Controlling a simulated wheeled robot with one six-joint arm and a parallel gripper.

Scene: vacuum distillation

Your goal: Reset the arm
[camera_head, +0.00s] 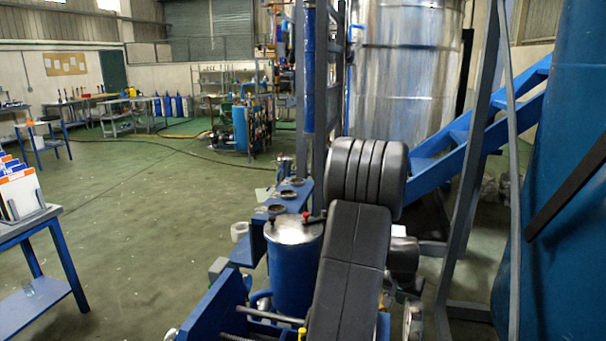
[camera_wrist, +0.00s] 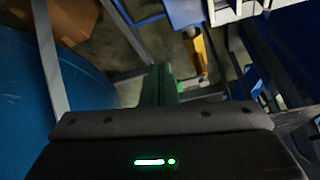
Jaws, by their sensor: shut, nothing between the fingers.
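My arm (camera_head: 350,265) rises in the lower middle of the head view, dark grey and bent at a thick ribbed joint. My gripper is not visible in the head view. In the wrist view my gripper (camera_wrist: 160,82) shows as two dark greenish fingers side by side, shut with nothing between them. A green light glows on the dark wrist housing below them. The fingers point over a dim floor and metal frames and appear apart from them.
A blue vessel (camera_head: 293,265) with a metal lid stands left of my arm. Blue sloping stairs (camera_head: 455,140), grey posts and a large blue tank (camera_head: 560,210) crowd the right. A shiny tank (camera_head: 405,70) stands behind. Green floor (camera_head: 140,250) is open at left, beside a blue table (camera_head: 40,222).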

